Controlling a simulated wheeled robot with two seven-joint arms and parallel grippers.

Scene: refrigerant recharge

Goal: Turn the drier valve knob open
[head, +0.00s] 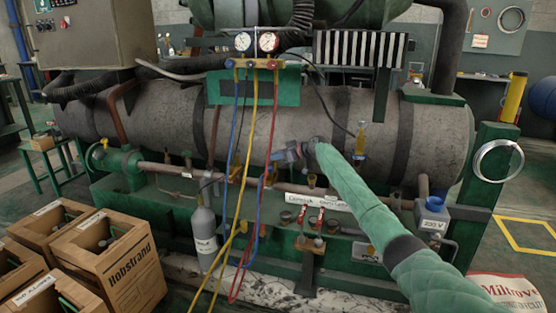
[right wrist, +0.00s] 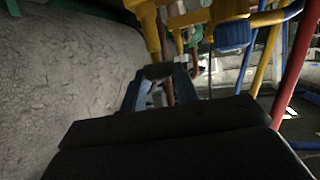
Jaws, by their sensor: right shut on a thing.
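My right gripper (head: 279,157) is in front of the big grey tank, just right of the hanging hoses. In the right wrist view its two dark fingers (right wrist: 160,88) are closed on a small dark piece (right wrist: 158,71), which seems to be the drier valve knob. The fingers and arm hide most of it, and I cannot tell how far it is turned. A copper-brown pipe (head: 228,177) runs along the tank's lower front, behind and below the gripper. My left gripper is not in view.
A gauge manifold (head: 255,63) hangs above, with blue, yellow and red hoses (head: 245,130) close left of the gripper. The grey tank (head: 330,110) is right behind it. A grey cylinder (head: 204,238) stands below left. Cardboard boxes (head: 136,267) stand at the lower left.

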